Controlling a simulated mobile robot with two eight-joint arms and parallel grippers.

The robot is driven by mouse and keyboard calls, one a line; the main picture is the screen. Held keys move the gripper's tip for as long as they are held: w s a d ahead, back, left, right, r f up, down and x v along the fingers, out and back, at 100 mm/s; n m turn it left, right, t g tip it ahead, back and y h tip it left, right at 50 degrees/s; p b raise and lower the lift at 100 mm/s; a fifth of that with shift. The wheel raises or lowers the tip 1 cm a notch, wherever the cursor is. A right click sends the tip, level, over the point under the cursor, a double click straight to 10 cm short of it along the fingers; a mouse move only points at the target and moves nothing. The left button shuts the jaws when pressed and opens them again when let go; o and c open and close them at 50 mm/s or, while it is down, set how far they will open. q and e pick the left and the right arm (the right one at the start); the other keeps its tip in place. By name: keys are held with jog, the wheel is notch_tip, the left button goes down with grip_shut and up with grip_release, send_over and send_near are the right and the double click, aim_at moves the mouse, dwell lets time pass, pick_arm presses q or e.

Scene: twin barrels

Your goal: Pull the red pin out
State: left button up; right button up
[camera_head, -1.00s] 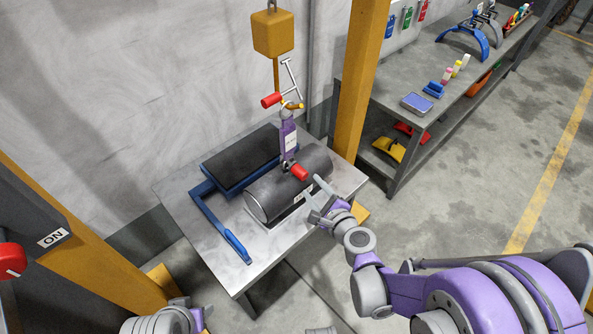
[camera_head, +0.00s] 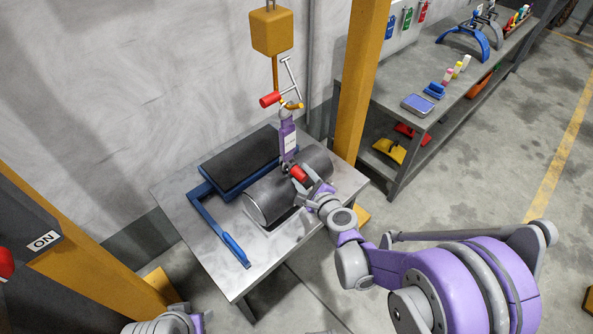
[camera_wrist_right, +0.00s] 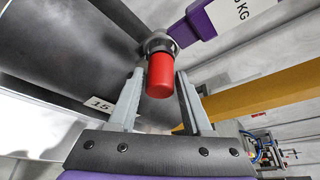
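The red pin (camera_head: 299,174) sticks out of a collar at the lower end of the purple link (camera_head: 288,140), against the dark barrel (camera_head: 270,198). In the right wrist view the red pin (camera_wrist_right: 160,76) points toward me. My right gripper (camera_wrist_right: 158,88) is open, one finger on each side of the pin, with narrow gaps. In the head view my right gripper (camera_head: 312,190) is at the pin and partly covers it.
A yellow block (camera_head: 271,32) hangs above with a red-handled crank (camera_head: 270,99). A yellow post (camera_head: 355,85) stands close behind my right arm.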

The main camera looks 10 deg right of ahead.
grip_shut()
jog(key=shift+s+d, duration=0.4)
jog(key=shift+s, duration=0.2)
dwell(0.6)
jog(key=s+d, duration=0.6)
jog(key=s, duration=0.3)
jog(key=shift+f+b, duration=0.25)
jog(key=shift+b, duration=0.05)
dwell(1.0)
jog(key=shift+w+a, duration=0.1)
